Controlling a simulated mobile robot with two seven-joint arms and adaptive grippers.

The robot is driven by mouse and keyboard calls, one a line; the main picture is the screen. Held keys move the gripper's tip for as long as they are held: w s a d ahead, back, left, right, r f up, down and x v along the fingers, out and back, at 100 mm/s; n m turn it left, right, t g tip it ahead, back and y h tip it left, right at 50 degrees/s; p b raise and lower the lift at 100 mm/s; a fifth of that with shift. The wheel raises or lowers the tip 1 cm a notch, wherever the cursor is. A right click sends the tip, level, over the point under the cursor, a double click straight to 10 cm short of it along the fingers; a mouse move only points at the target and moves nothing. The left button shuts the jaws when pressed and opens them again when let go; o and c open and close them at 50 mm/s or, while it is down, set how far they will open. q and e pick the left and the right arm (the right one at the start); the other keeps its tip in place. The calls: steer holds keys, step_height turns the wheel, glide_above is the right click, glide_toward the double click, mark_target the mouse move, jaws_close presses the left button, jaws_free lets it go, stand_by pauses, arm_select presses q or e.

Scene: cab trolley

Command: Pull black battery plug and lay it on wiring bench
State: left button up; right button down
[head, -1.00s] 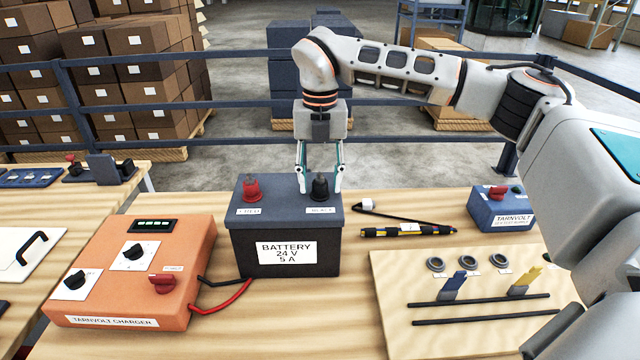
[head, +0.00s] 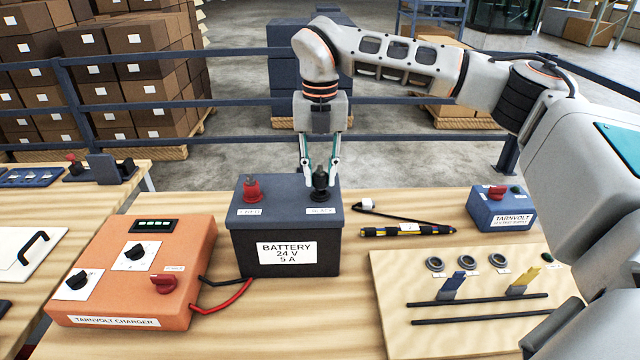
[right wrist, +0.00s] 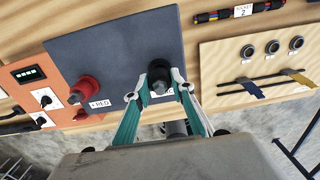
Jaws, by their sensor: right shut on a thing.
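The black battery plug (head: 320,184) stands upright on the right of the dark battery's (head: 254,232) top; it also shows in the right wrist view (right wrist: 159,76). My right gripper (head: 320,186) points down from above and is shut on the black plug, a finger on each side. In the right wrist view its teal-sided fingers (right wrist: 156,92) flank the plug. The red plug (head: 252,189) stands on the left of the battery top, apart from the gripper. The wiring bench is the wooden table (head: 390,275) under the battery. My left gripper is out of view.
The orange charger (head: 160,255) stands left of the battery, with red and black cables between them. A blue Tarnvolt box (head: 500,209) and a pale board (head: 480,335) with rings and rods lie further right. Bare wood shows between.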

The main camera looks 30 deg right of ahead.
mark_target(320, 168)
steer(key=shift+r, duration=2)
steer(key=s+a+f+n+b, duration=0.3)
steer(key=s+a+n+b, duration=0.15)
steer(key=s, duration=0.55)
steer(key=s+a+f+n+b, duration=0.3)
steer(key=s+a+n+b, duration=0.15)
steer(key=s, duration=0.55)
steer(key=f, duration=1.5)
steer(key=shift+w+a+p, duration=0.15)
steer(key=shift+w+p, duration=0.1)
steer(key=shift+p, duration=0.15)
step_height(320, 168, down, 4)
steer(key=shift+f, duration=0.25)
